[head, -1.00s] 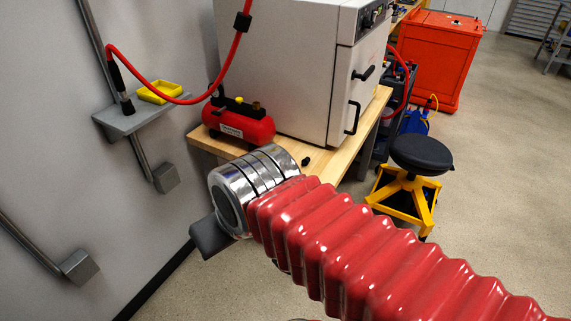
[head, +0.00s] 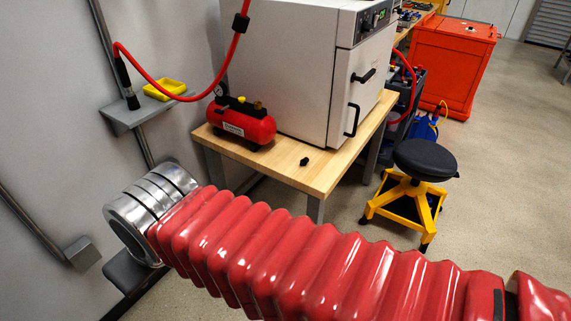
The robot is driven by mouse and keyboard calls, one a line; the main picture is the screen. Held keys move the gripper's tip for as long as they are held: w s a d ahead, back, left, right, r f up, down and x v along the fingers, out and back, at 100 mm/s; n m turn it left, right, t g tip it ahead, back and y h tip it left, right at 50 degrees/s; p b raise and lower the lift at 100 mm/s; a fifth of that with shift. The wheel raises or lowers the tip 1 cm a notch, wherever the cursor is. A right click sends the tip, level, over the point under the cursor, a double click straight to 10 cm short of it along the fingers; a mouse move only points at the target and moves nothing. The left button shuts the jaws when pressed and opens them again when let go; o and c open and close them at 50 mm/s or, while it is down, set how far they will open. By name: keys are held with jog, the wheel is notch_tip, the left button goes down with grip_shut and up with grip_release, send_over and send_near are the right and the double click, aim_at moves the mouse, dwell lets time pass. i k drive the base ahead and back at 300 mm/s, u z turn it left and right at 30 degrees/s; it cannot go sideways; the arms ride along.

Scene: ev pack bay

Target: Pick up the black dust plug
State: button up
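A small black piece, which looks like the black dust plug (head: 304,161), lies on the wooden top of the workbench (head: 318,178), near its front edge and in front of the white cabinet. Nothing touches it. My red ribbed arm crosses the lower part of the head view and ends in silver rings at the left. A dark grey part of my gripper (head: 128,272) shows below the rings, well left of and nearer than the bench. The fingers are mostly hidden behind the arm, so I cannot tell whether they are open or shut.
A red air compressor (head: 240,124) and a large white cabinet (head: 285,70) stand on the bench. A wall shelf (head: 138,115) holds a yellow tray (head: 165,90); a red hose (head: 190,98) hangs above. A black-seated yellow stool (head: 410,190) stands right of the bench.

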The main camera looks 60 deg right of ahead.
aim_at(305, 162)
jog(key=u, duration=0.15)
jog(key=i, duration=1.55)
jog(key=z, duration=2.65)
